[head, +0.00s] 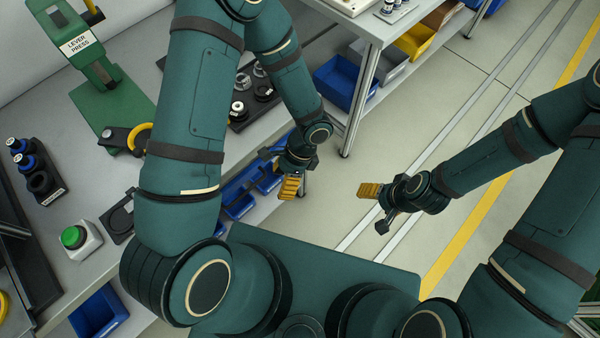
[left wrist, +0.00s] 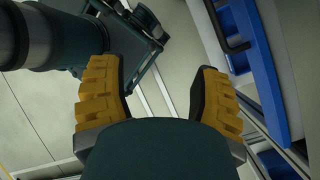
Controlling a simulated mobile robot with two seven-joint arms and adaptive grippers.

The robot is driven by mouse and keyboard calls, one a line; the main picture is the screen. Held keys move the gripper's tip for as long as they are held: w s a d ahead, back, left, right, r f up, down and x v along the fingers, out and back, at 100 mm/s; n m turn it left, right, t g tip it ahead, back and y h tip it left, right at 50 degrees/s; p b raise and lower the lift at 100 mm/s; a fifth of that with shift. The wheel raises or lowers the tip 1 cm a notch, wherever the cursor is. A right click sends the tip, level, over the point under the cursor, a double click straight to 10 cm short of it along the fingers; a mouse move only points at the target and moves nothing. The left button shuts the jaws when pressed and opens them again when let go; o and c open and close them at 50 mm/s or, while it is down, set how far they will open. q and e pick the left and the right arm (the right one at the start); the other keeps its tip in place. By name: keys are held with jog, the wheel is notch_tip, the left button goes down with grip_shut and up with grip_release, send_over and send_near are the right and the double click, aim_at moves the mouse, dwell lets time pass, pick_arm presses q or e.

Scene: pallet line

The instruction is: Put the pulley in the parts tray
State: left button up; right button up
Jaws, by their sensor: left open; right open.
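A dark tray (head: 240,126) with several small round parts lies on the left bench, partly hidden behind my left arm; it looks like the parts tray. A black part with a pale hub (head: 238,108) sits there, but I cannot tell whether it is the pulley. My left gripper (head: 289,187) hangs beyond the bench's edge, near blue bins. In the left wrist view its yellow fingers (left wrist: 160,100) are spread with nothing between them. My right gripper (head: 370,190) is open and empty above the floor, right of the left one.
The green lever press (head: 92,65), a green button box (head: 75,238) and a black rack with blue-topped parts (head: 38,185) stand on the left bench (head: 105,185). Blue bins (head: 238,207) hang at its edge. A second table (head: 372,22) stands behind. Floor to the right is open.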

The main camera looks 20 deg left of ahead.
pick_arm(q)
jog(key=s+d+f+n+t+h, duration=0.1)
jog(key=s+d+n+t+h, duration=0.1)
jog(key=d+n+h, duration=0.45)
jog(key=w+n+t, duration=0.1)
jog(key=n, duration=0.1)
jog(key=w+a+n+t, duration=0.1)
jog(key=w+n+t, duration=0.1)
jog(key=n, duration=0.1)
jog(key=w+a+n+t+h, duration=0.1)
jog(key=n+t, duration=0.1)
jog(key=n, duration=0.1)
jog(key=shift+w+a, duration=0.1)
jog(key=shift+w, duration=0.1)
